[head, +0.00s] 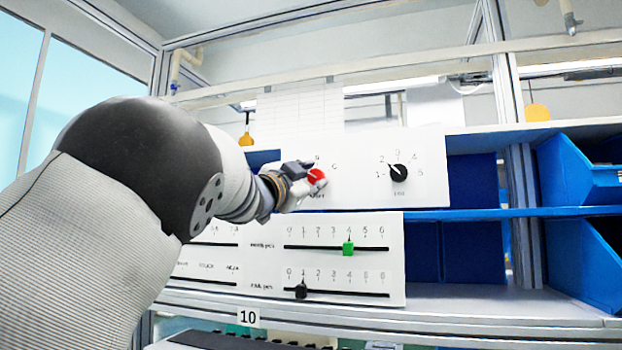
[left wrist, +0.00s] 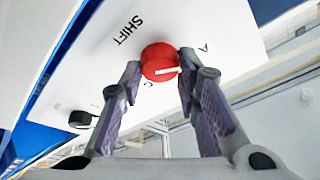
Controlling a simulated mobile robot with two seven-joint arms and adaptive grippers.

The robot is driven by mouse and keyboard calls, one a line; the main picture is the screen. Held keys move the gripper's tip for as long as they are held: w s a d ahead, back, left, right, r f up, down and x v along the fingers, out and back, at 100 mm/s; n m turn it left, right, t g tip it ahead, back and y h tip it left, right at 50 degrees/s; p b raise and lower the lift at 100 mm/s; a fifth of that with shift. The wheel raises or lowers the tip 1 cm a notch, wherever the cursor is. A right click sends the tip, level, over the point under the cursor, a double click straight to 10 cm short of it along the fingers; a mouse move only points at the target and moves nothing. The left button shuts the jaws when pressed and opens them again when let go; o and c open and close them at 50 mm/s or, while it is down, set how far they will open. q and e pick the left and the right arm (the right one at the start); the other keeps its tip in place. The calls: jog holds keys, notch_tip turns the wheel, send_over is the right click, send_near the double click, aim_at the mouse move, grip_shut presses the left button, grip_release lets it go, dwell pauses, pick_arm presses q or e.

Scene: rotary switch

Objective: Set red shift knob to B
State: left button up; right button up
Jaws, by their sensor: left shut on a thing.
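The red shift knob (head: 316,177) sits on a white panel (head: 360,145), left of a black knob. My left gripper (head: 300,183) reaches it from the left and hides part of its dial. In the left wrist view the red knob (left wrist: 158,57) is between the two fingertips of my left gripper (left wrist: 160,70), which is shut on it. The knob's white pointer points right, toward the right finger, between the letters A and C. The letter B cannot be made out in the wrist view; a finger covers that area. My right gripper is not in view.
The black knob (head: 398,173) has a numbered dial. Below are sliders with a green handle (head: 348,249) and a black handle (head: 301,291). Blue bins (head: 580,170) stand on the right shelves. The space in front of the black knob is clear.

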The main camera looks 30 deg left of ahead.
pick_arm(q)
jog(key=shift+m, duration=0.5)
jog(key=m+g+h, duration=0.1)
jog(key=m, duration=0.2)
jog(key=m+h, duration=0.1)
jog(key=m, duration=0.3)
jog(key=shift+a+r+g+h, duration=0.15)
jog(key=shift+g+h, duration=0.15)
jog(key=shift+g, duration=0.1)
jog(key=m, duration=0.2)
jog(key=m+g, duration=0.1)
jog(key=m, duration=0.1)
jog(key=shift+r+m+g, duration=0.1)
jog(key=shift+m+g, duration=0.2)
jog(key=shift+m, duration=0.4)
jog(key=o, duration=1.2)
jog(key=shift+c, duration=0.2)
jog(key=s+a, duration=0.1)
jog(key=s, duration=1.1)
jog(key=shift+a, duration=0.15)
